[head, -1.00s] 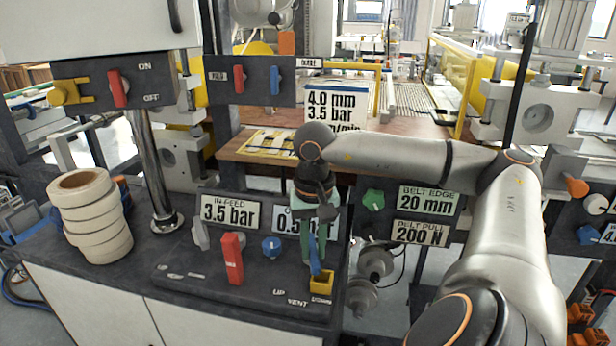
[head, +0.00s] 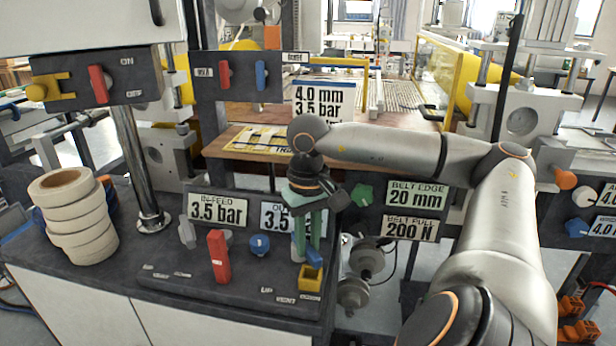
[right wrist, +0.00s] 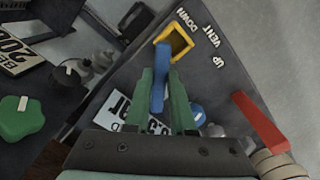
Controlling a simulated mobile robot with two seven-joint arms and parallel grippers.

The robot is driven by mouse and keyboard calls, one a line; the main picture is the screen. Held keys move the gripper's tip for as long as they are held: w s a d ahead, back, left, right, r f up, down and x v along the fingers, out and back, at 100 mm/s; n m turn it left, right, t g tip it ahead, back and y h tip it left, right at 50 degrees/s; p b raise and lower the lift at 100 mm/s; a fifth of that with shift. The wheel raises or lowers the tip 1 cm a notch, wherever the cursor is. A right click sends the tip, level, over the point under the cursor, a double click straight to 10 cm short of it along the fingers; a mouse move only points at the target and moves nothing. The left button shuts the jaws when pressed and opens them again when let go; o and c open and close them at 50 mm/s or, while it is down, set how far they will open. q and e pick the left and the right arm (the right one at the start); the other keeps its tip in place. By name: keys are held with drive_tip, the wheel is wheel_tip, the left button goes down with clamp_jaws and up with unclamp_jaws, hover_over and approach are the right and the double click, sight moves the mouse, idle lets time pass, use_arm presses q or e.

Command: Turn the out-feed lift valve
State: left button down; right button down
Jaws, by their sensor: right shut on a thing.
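The out-feed lift valve has a blue lever (head: 314,258) beside a yellow bracket (head: 311,279) at the right end of the sloped dark panel. My right gripper (head: 308,247) reaches down over it, with green fingers on both sides of the lever. In the right wrist view, the fingers are shut on the blue lever (right wrist: 159,82), which points towards the yellow bracket (right wrist: 178,42). The labels UP, VENT and DOWN lie along the panel edge. The out-feed display (head: 279,217) reads 3.5, partly hidden by my gripper. My left gripper is out of view.
A red lever (head: 218,256) and a blue knob (head: 259,246) stand left of my gripper. The in-feed display (head: 217,209) reads 3.5 bar. A green knob (head: 362,195) is close on the right. Stacked tape rolls (head: 73,215) stand on the left.

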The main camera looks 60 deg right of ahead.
sight(308, 246)
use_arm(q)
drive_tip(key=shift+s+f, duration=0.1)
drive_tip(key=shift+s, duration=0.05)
use_arm(e)
drive_tip(key=c, duration=0.8)
unclamp_jaws()
drive_tip(key=shift+o, duration=0.2)
wheel_tip(308, 246, up, 7)
drive_tip(key=p, duration=0.3)
drive_tip(key=shift+w+r, duration=0.1)
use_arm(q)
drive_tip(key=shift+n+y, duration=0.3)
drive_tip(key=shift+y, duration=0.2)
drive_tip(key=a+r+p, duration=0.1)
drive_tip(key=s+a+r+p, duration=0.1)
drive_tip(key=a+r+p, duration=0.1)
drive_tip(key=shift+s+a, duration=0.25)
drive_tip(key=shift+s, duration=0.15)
use_arm(e)
wheel_tip(308, 246, up, 5)
drive_tip(key=shift+r, duration=0.15)
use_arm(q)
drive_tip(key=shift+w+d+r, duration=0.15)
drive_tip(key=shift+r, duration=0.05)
